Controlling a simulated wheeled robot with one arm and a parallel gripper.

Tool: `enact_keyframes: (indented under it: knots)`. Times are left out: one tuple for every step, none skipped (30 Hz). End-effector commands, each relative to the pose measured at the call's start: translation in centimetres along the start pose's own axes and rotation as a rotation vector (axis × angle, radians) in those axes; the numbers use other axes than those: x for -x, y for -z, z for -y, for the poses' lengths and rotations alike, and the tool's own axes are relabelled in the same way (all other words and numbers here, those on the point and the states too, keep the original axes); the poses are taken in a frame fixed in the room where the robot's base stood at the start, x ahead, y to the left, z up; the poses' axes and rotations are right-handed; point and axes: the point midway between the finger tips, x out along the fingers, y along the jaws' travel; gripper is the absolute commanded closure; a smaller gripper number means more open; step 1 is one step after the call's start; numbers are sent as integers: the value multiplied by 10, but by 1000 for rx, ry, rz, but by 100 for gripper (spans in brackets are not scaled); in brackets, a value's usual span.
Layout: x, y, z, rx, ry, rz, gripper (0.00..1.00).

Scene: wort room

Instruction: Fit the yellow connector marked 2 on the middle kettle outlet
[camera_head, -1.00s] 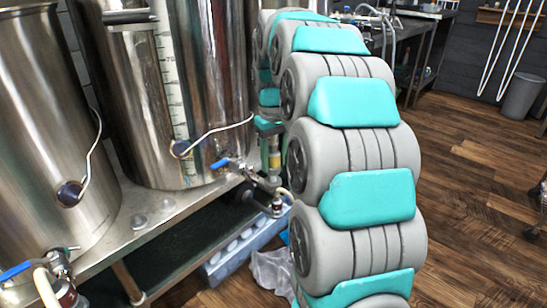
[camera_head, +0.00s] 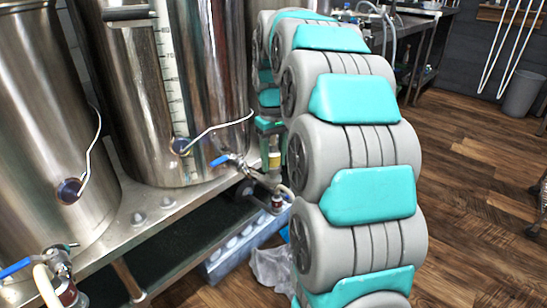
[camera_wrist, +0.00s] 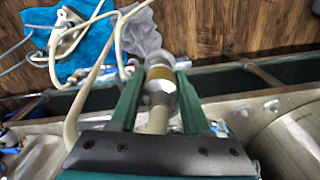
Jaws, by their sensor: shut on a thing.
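The yellow connector is a metal fitting with a yellow band (camera_wrist: 160,85), held between the two green fingers of my gripper (camera_wrist: 160,92) in the wrist view. Its mark cannot be read. In the head view my gripper (camera_head: 270,140) and the yellow band (camera_head: 274,160) show small beside my arm, close to the outlet valve (camera_head: 258,176) with a blue handle (camera_head: 222,160). This valve is on the steel kettle with a level scale (camera_head: 135,100). I cannot tell whether the connector touches the outlet. My arm hides what lies behind it.
Another steel kettle (camera_head: 45,130) stands at left, with a blue-handled valve and beige hose (camera_head: 45,285) below. Both stand on a metal stand (camera_head: 155,215). A blue-white crate (camera_head: 235,250) lies under it. Wood floor (camera_head: 470,200) is open at right. Hoses and a blue cloth (camera_wrist: 85,45) show in the wrist view.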

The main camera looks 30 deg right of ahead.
Motion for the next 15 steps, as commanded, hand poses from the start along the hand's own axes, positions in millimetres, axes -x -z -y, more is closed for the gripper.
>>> enact_keyframes:
  knots:
    - [-1, 0, 0, 0, 0, 0, 100]
    - [-2, 0, 0, 0, 0, 0, 100]
    - [-2, 0, 0, 0, 0, 0, 100]
    - [-3, 0, 0, 0, 0, 0, 100]
    - [-3, 0, 0, 0, 0, 0, 100]
    - [-4, 0, 0, 0, 0, 0, 100]
    - [-5, 0, 0, 0, 0, 0, 100]
    - [-5, 0, 0, 0, 0, 0, 100]
    - [-6, 0, 0, 0, 0, 0, 100]
    - [-6, 0, 0, 0, 0, 0, 100]
    - [-7, 0, 0, 0, 0, 0, 100]
    - [-8, 0, 0, 0, 0, 0, 100]
    - [-8, 0, 0, 0, 0, 0, 100]
    - [-9, 0, 0, 0, 0, 0, 100]
    - [-10, 0, 0, 0, 0, 0, 100]
